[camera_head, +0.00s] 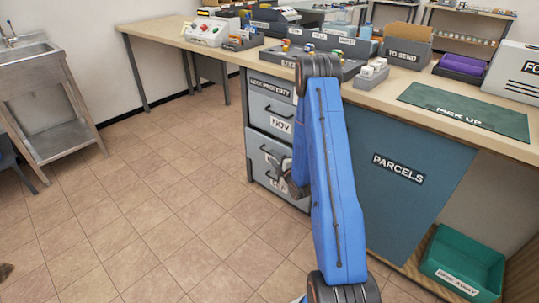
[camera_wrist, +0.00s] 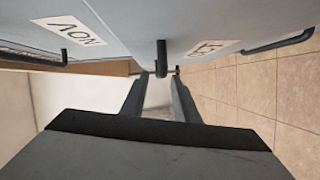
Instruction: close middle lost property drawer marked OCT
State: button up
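The lost property cabinet (camera_head: 258,125) stands under the counter, partly hidden by my blue arm. Its upper drawer carries the label NOV (camera_head: 281,124). Below it is the middle drawer (camera_head: 257,148), whose label is mostly covered by my gripper (camera_head: 285,172). In the wrist view a label (camera_wrist: 207,48), partly cut off and hard to read, lies beside a dark handle (camera_wrist: 161,58) seen end-on. My gripper (camera_wrist: 161,77) is open, its two fingers pointing at that handle, one on each side. I cannot tell whether they touch it, nor how far the drawer stands out.
Another handle (camera_wrist: 280,42) shows on the right in the wrist view. A metal sink (camera_head: 35,85) stands at the left. The tiled floor between is clear.

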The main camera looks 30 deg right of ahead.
aim_at(269, 153)
jog(key=shift+w+d+f, duration=0.1)
jog(key=shift+w+f, duration=0.05)
jog(key=shift+w, duration=2.25)
grip_shut()
